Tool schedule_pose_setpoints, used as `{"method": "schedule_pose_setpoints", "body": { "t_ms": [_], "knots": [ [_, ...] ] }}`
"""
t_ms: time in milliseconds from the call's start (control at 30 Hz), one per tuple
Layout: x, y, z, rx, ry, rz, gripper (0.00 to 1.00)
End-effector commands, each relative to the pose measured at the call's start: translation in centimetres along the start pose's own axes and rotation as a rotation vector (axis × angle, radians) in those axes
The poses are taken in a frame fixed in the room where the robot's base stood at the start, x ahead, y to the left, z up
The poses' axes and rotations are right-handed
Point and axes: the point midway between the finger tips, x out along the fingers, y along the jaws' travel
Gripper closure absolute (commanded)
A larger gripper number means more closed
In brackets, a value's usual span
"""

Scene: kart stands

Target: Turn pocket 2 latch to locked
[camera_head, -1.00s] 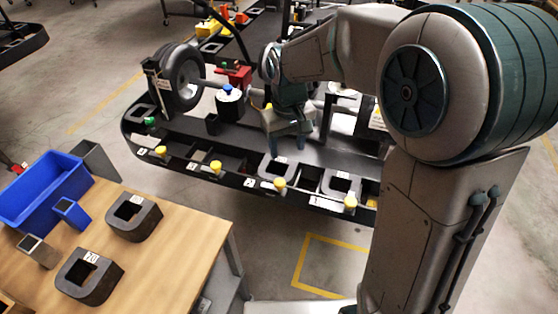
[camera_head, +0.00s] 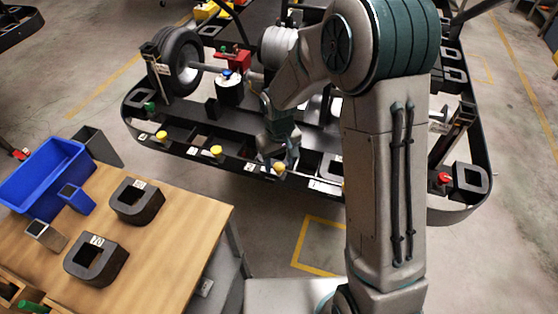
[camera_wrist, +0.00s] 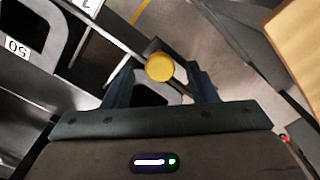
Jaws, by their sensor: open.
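A row of yellow latch knobs runs along the cart's black front rail. My gripper (camera_head: 278,158) is at the third knob from the left (camera_head: 279,169), which looks like the pocket 2 latch; its number is too small to read surely. In the wrist view this round yellow knob (camera_wrist: 160,67) appears between the tips of my open gripper (camera_wrist: 161,77). I cannot tell whether the fingers touch it. The latch's lever is mostly hidden, and its lock position is unclear.
Other yellow knobs (camera_head: 216,151) stand to the left on the rail. A block labelled 50 (camera_wrist: 25,48) is beside the latch in the wrist view. A wooden table (camera_head: 170,240) with dark blocks and a blue bin (camera_head: 42,178) is at left. Open floor lies between table and cart.

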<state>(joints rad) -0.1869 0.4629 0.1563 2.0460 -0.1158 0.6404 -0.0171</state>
Motion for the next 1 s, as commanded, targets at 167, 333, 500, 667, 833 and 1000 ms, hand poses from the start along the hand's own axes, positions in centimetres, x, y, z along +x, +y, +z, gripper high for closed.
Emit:
{"method": "schedule_pose_setpoints", "body": {
  "t_ms": [167,333,500,667,833,1000],
  "knots": [
    [0.96,-0.02,0.04,-0.001,-0.001,0.000,0.48],
    [1.07,-0.01,0.04,-0.001,0.000,0.000,0.48],
    [1.06,-0.01,0.04,-0.001,0.000,0.000,0.67],
    [1.04,-0.01,0.03,0.000,0.000,0.000,0.92],
    [1.07,-0.02,0.02,0.008,0.000,0.000,0.92],
    [1.19,-0.02,0.00,0.054,0.001,0.000,0.92]
  ]
}}
